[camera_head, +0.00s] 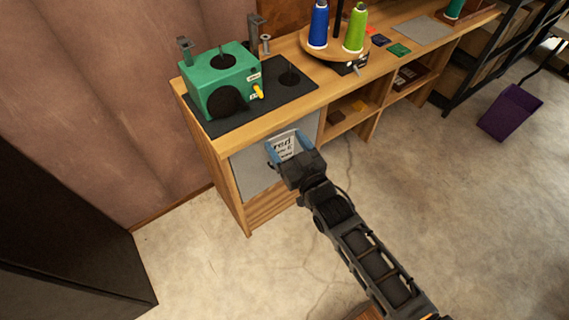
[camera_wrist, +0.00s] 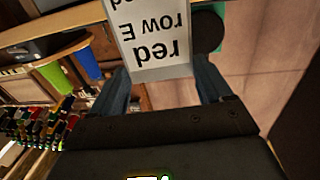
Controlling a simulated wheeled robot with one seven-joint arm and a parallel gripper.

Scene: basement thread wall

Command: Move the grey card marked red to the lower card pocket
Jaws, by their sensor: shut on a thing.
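The grey card marked "red" (camera_head: 284,142) is between the blue fingers of my gripper (camera_head: 288,147), in front of the bench's left end. My gripper is shut on it. In the wrist view the card (camera_wrist: 150,38) stands out beyond the fingers (camera_wrist: 161,75), its black print "red" and "row E" upside down. A flat grey panel (camera_head: 259,172) is on the bench front just behind and below the card. I cannot tell whether card and panel touch. I cannot make out a lower card pocket for sure; the gripper and card cover part of the panel.
A green box-shaped device (camera_head: 221,78) stands on a dark mat (camera_head: 283,98) on the wooden bench (camera_head: 316,92). A round stand with a blue spool (camera_head: 318,24) and a lime spool (camera_head: 355,30) is behind. Open shelves (camera_head: 346,112) lie to the right. The floor in front is clear.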

